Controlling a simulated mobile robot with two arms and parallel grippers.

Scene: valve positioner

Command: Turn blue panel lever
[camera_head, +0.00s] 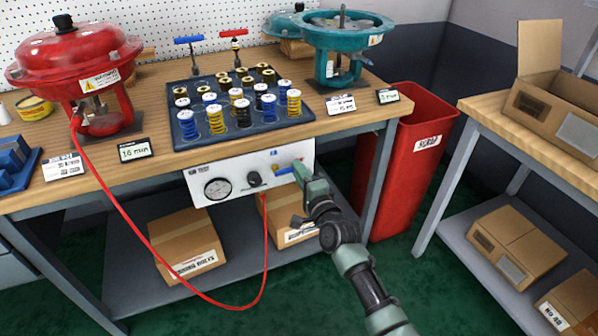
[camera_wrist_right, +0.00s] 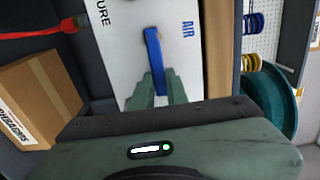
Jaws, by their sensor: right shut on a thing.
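The blue panel lever (camera_wrist_right: 155,58) is on the white panel (camera_head: 220,172) under the front edge of the workbench, beside the word "AIR" in the right wrist view. In the head view the blue lever (camera_head: 285,171) shows partly, lying close to level, with my right gripper (camera_head: 301,172) at its right part. In the right wrist view the fingers of my right gripper (camera_wrist_right: 158,92) are on both sides of the lever's end, shut on it. My left gripper is not in view.
The panel also carries a round gauge (camera_head: 217,189) and a black knob (camera_head: 254,179). A red hose (camera_head: 125,215) hangs in a loop below it. A red scrap bin (camera_head: 420,160) stands right of the bench. Cardboard boxes (camera_head: 187,245) sit on the lower shelf.

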